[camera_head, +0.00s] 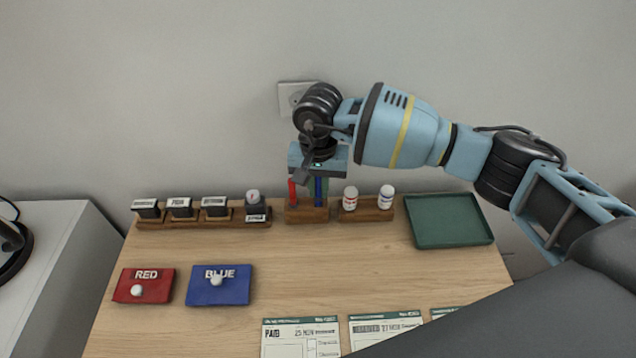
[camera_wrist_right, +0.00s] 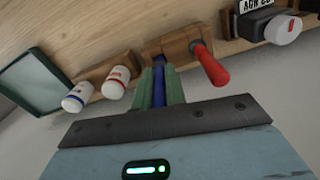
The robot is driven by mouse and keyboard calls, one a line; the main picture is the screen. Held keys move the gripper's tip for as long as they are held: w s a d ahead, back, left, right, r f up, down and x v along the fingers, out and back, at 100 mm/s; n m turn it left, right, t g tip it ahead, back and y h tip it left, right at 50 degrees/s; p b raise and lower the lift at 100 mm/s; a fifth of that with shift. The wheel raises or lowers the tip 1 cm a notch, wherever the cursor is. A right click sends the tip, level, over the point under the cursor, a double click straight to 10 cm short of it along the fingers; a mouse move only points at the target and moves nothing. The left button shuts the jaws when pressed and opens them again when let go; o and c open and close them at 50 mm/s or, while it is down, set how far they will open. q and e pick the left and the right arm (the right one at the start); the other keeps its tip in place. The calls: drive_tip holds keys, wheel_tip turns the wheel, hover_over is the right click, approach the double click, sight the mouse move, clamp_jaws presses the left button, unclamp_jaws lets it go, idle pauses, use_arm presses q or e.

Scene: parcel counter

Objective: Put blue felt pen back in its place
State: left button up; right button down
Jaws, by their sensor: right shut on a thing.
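The blue felt pen (camera_head: 318,191) stands upright at the wooden pen holder (camera_head: 306,214), at the back of the table. My right gripper (camera_head: 319,180) is shut on it from above. In the right wrist view the blue pen (camera_wrist_right: 158,88) lies between the green fingers of the right gripper (camera_wrist_right: 160,85), with its lower end at the holder (camera_wrist_right: 180,45). I cannot tell how deep it sits in its hole. A red pen (camera_head: 292,192) stands in the same holder, to the left. My left gripper is not in view.
Two white bottles (camera_head: 350,198) stand in a wooden rack right of the holder, with a green tray (camera_head: 450,243) beyond. Stamps (camera_head: 180,207) stand in a rack to the left. Red (camera_head: 152,293) and blue (camera_head: 218,291) ink pads and paper forms (camera_head: 300,335) lie in front.

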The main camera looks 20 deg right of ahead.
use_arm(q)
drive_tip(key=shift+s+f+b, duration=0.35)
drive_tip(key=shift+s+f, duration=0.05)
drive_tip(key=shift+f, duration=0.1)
use_arm(e)
drive_tip(key=shift+f, duration=0.85)
drive_tip(key=c, duration=1.6)
unclamp_jaws()
drive_tip(key=shift+c, duration=0.2)
